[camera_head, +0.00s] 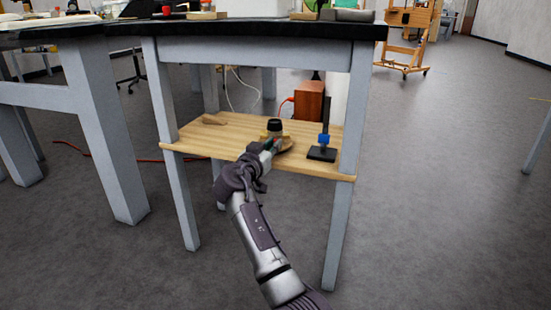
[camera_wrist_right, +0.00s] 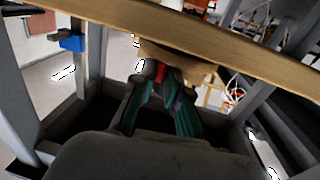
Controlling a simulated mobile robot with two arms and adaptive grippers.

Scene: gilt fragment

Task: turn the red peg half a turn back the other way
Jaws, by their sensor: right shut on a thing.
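My right gripper (camera_head: 276,145) reaches over the wooden shelf under the black-topped table. In the right wrist view my right gripper (camera_wrist_right: 160,85) has its teal fingers closed in on the red peg (camera_wrist_right: 161,71), of which a small red part shows between the fingertips. The peg is at a round wooden piece (camera_wrist_right: 190,66); how it sits there is hidden by the fingers. In the head view the round wooden piece (camera_head: 286,148) is partly covered by my gripper, and the peg's turn angle cannot be made out. My left gripper is not in view.
A dark-lidded jar (camera_head: 275,127) stands just behind my gripper. A black stand (camera_head: 321,154) with a blue clamp (camera_head: 323,139) is to its right. A brown box (camera_head: 309,100) is at the back, a small wooden piece (camera_head: 214,119) at left. Grey table legs (camera_head: 345,200) flank the shelf (camera_head: 200,143).

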